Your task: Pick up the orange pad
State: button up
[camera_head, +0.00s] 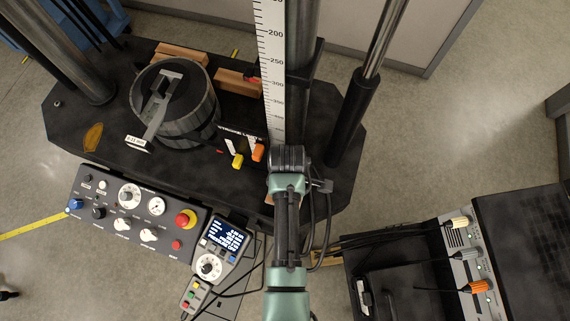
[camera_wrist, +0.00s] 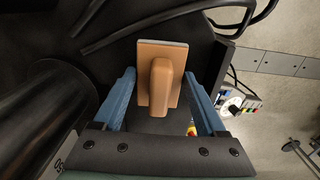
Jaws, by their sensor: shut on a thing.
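The orange pad (camera_wrist: 146,85), a tan-orange plate with a raised grip block, is in the middle of the wrist view. My gripper (camera_wrist: 160,78) has one blue finger on each side of it and is shut on the pad. The exact contact at the fingertips is hard to see. In the head view my arm covers the gripper and most of the area below it. Only a small tan patch shows beside the arm there, and I cannot tell if it is the pad.
The black machine base (camera_head: 85,135) carries a dark cylinder (camera_head: 180,105), wooden blocks (camera_head: 182,54), a ruler (camera_head: 273,60) and thick columns. A control panel (camera_head: 130,210) and a handheld display unit (camera_head: 222,245) lie in front. Cables hang near my arm. An instrument box (camera_head: 465,262) stands right.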

jog(key=shift+r+b, duration=0.75)
jog(key=shift+r, duration=4.25)
